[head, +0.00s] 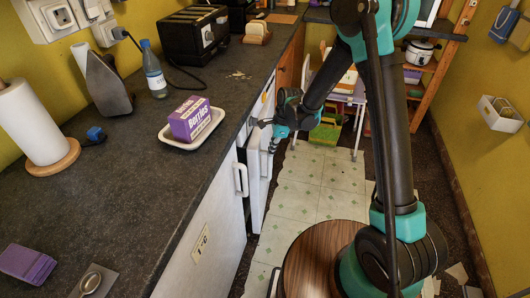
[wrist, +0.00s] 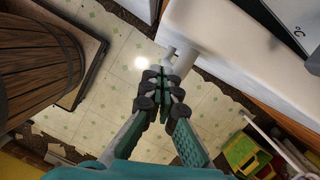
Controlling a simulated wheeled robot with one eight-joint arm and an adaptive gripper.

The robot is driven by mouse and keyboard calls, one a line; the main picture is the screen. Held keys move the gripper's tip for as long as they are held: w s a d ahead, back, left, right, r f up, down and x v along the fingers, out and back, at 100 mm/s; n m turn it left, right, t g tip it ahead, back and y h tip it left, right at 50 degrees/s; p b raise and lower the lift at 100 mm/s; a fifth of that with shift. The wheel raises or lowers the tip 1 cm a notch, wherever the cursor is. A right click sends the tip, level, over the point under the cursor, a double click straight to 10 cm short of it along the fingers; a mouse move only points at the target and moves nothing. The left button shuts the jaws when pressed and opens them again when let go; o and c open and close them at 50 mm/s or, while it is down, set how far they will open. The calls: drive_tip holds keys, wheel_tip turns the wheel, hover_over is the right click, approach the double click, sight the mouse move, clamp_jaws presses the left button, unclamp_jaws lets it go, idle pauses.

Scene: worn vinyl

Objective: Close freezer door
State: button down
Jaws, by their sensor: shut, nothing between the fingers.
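The freezer door (head: 257,172) is a white panel under the dark counter, standing ajar and swung out over the floor. In the wrist view the white door (wrist: 215,38) fills the upper right, with a pale handle-like piece (wrist: 183,60) at its near corner. My gripper (head: 268,135) is on the room side of the door, close to its upper part. In the wrist view my gripper (wrist: 164,82) is shut and empty, its fingertips very near the pale piece. I cannot tell whether they touch.
A white cabinet front with a handle (head: 240,180) is nearer. A round wooden stool-like top (head: 325,258) stands at the lower middle. The counter (head: 120,205) holds a purple box (head: 190,119) on a tray. Pale floor tiles (head: 322,180) are clear between.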

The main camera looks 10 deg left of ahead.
sight(258, 140)
drive_tip(key=s+d+v, duration=0.1)
drive_tip(key=v, duration=0.9)
drive_tip(key=w+d+m+y, duration=0.3)
drive_tip(key=w+d+y, duration=0.1)
drive_tip(key=d+y, duration=0.15)
drive_tip(key=shift+y, duration=0.45)
drive_tip(key=x, duration=0.4)
drive_tip(key=a+r+x, duration=0.1)
drive_tip(key=x, duration=0.7)
drive_tip(key=shift+w+a+r, duration=0.1)
drive_tip(key=shift+a+r, duration=0.05)
drive_tip(key=shift+a, duration=0.7)
drive_tip(key=shift+s+a, duration=0.15)
drive_tip(key=shift+a, duration=0.7)
drive_tip(key=shift+s+a, duration=0.1)
drive_tip(key=shift+a, duration=0.75)
drive_tip(key=shift+d, duration=0.1)
